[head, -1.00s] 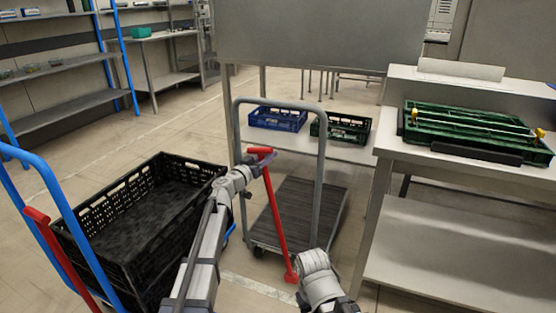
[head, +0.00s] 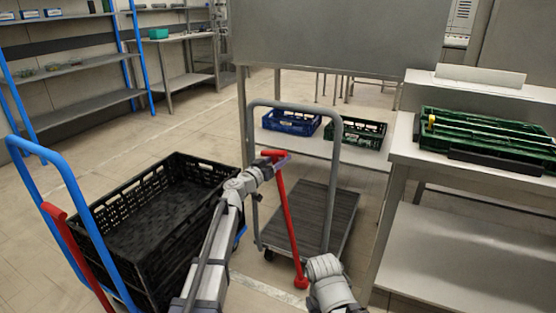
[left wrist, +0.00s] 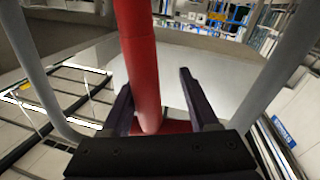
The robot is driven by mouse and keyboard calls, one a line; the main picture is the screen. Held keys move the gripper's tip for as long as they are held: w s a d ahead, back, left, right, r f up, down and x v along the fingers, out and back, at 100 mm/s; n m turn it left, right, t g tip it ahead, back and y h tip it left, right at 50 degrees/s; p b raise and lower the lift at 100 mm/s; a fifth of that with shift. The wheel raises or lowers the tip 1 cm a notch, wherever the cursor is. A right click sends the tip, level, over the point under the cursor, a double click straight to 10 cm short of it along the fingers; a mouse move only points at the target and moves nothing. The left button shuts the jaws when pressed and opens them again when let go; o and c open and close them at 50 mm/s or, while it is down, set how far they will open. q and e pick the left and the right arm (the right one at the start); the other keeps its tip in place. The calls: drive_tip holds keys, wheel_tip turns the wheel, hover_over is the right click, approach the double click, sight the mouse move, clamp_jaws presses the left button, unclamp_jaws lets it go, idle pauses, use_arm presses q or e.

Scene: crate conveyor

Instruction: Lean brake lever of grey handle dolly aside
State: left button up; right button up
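The grey handle dolly (head: 336,170) stands in the middle of the head view, with a grey hoop handle and a dark ribbed deck (head: 318,208). Its red brake lever (head: 288,220) rises from a round red foot to a short crossbar at the top, leaning slightly left. My left gripper (head: 277,164) is at the lever's upper end, just below the crossbar. In the left wrist view the red lever (left wrist: 140,65) passes between the two dark, spread fingers (left wrist: 157,105), with a gap on the right side. My right arm shows at bottom centre; its gripper is out of sight.
A blue-handled dolly (head: 75,190) with a black crate (head: 95,215) stands at left, close to my left arm. A steel table (head: 480,190) with a green crate (head: 450,120) is at right. Blue (head: 290,124) and green (head: 355,137) crates sit on a shelf behind.

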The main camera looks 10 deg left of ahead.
use_arm(q)
drive_tip(key=shift+s, duration=0.1)
drive_tip(key=v, duration=0.7)
drive_tip(key=shift+s, duration=0.3)
drive_tip(key=shift+f, duration=0.1)
